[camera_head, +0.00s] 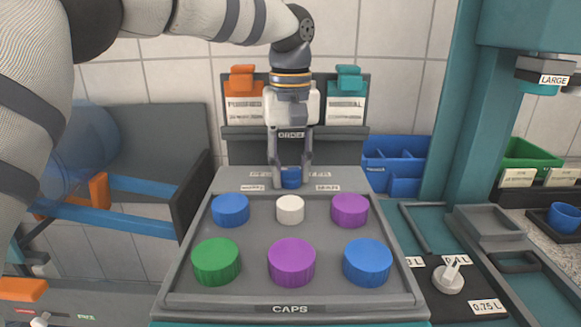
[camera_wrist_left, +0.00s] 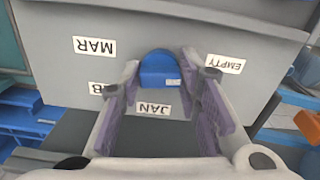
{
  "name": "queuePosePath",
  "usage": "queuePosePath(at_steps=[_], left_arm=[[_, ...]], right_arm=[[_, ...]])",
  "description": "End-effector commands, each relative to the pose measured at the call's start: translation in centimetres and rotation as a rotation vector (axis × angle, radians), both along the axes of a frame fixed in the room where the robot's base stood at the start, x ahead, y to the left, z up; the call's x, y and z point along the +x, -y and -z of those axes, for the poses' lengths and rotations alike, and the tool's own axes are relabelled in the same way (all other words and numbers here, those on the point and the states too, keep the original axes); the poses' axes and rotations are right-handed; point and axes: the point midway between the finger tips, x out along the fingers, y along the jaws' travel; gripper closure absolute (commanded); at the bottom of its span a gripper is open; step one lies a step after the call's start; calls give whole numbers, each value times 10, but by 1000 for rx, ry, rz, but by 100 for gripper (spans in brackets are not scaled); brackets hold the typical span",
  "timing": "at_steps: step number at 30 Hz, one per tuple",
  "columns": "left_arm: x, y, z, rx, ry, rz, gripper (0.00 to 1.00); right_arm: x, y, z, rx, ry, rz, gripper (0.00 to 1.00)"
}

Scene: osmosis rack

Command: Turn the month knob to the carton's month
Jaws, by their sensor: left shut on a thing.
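The blue month knob (camera_head: 291,178) sits on a grey panel behind the caps tray. In the left wrist view the knob (camera_wrist_left: 160,68) shows a small white mark on its near side, facing roughly toward the JAN label (camera_wrist_left: 153,109). A MAR label (camera_wrist_left: 94,46), a label partly hidden by a finger and ending in B (camera_wrist_left: 97,88), and an EMPTY label (camera_wrist_left: 225,64) surround it. My left gripper (camera_head: 290,181) reaches down from above and is shut on the knob, one finger on each side. I cannot make out a carton or its month. My right gripper is not in view.
A grey CAPS tray (camera_head: 290,309) with several coloured caps lies in front of the knob panel. Orange (camera_head: 243,105) and teal (camera_head: 346,105) tagged holders stand behind. A blue bin (camera_head: 396,160) and a teal post (camera_head: 470,110) are at right. A white dial (camera_head: 448,278) is at lower right.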

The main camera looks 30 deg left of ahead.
Motion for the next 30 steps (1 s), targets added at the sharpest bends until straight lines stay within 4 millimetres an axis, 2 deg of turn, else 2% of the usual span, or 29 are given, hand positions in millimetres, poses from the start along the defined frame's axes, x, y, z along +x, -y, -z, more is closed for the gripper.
queuePosePath(at_steps=[8, 30], left_arm=[[0, 0, 0, 2, 0, 158, 97], [0, 0, 0, 2, -1, 856, 97]], right_arm=[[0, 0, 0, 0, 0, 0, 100], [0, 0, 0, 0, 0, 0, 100]])
